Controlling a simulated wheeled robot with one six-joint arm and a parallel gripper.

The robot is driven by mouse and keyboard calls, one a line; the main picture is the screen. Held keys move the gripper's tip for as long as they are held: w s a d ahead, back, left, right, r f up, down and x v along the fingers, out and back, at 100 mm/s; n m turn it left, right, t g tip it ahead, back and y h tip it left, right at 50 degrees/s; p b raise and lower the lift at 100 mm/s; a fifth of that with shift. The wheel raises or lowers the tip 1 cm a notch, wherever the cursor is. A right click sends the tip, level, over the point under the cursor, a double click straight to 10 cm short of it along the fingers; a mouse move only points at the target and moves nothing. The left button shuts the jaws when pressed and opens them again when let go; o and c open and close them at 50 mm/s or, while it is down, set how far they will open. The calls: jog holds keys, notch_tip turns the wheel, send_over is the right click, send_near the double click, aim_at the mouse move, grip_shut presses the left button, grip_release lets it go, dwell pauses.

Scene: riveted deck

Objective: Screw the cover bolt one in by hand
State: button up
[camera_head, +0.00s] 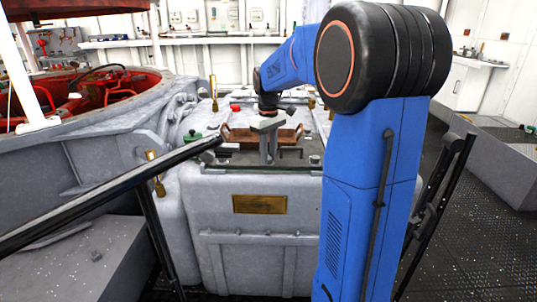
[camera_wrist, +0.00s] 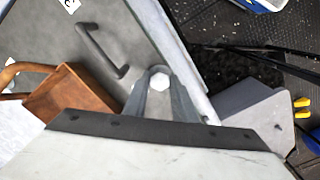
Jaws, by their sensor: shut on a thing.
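In the wrist view a pale hex-headed bolt (camera_wrist: 159,82) sits between the fingertips of my gripper (camera_wrist: 160,92). The fingers are shut on it, one on each side. The bolt stands over the grey cover plate (camera_wrist: 130,25), near the plate's edge; its shank is hidden under the head. In the head view my gripper (camera_head: 268,160) points straight down at the front part of the top of the grey housing (camera_head: 265,215). The bolt is too small to make out there.
A dark bent handle (camera_wrist: 102,50) rises from the plate close to my gripper. A brown wooden tray (camera_wrist: 75,98) lies beside it. A black handrail (camera_head: 110,187) crosses the front left. A red-lined round opening (camera_head: 100,90) is at the left.

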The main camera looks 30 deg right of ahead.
jog(key=m, duration=0.6)
jog(key=shift+m, duration=0.3)
dwell(0.5)
jog(key=o, duration=1)
jog(key=shift+o, duration=0.2)
jog(key=shift+r, duration=0.1)
notch_tip(320, 180, up, 17)
jog(key=shift+r, duration=0.15)
